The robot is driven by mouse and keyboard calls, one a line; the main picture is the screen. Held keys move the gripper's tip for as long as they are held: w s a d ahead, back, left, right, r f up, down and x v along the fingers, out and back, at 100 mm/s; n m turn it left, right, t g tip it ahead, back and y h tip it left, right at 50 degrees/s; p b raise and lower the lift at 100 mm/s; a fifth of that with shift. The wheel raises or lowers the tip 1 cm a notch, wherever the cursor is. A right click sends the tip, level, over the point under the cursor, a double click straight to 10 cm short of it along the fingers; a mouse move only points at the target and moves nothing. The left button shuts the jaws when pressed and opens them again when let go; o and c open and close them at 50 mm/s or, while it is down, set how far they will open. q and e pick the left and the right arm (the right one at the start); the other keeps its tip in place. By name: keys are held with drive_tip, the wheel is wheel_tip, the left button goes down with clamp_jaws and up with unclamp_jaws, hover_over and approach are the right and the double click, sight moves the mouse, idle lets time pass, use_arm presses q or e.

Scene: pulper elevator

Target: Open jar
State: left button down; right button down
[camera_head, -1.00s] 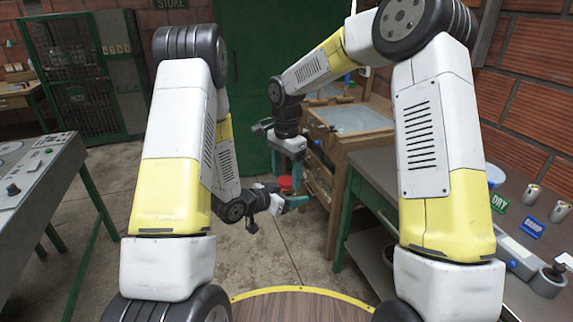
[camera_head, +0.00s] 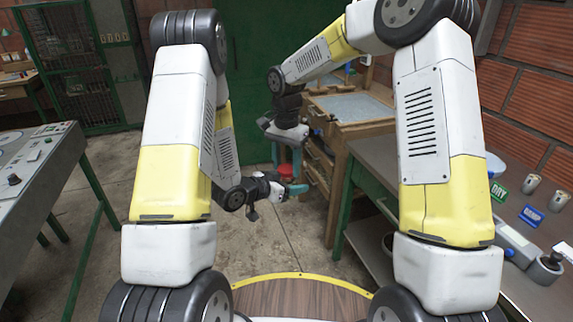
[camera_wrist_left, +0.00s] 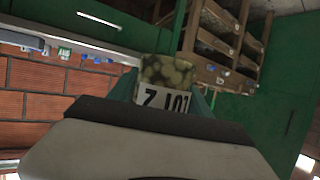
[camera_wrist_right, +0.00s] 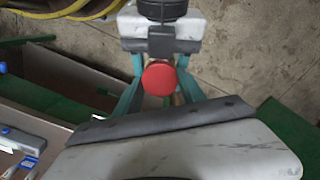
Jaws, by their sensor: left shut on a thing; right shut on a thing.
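The jar's red lid (camera_wrist_right: 158,78) shows in the right wrist view. My right gripper (camera_head: 291,160) points down from above and is shut around the lid, with a teal finger on each side. The lid hides most of the jar from above, so I cannot tell whether it is loose.
A wooden bench (camera_head: 372,128) and a green-legged table (camera_head: 400,165) with cups and signs stand on the right. A grey control panel (camera_head: 30,185) is on the left. Both hands are over open concrete floor (camera_head: 270,240).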

drive_tip(key=n, duration=0.3)
drive_tip(key=c, duration=0.7)
unclamp_jaws()
drive_tip(key=shift+r, duration=0.1)
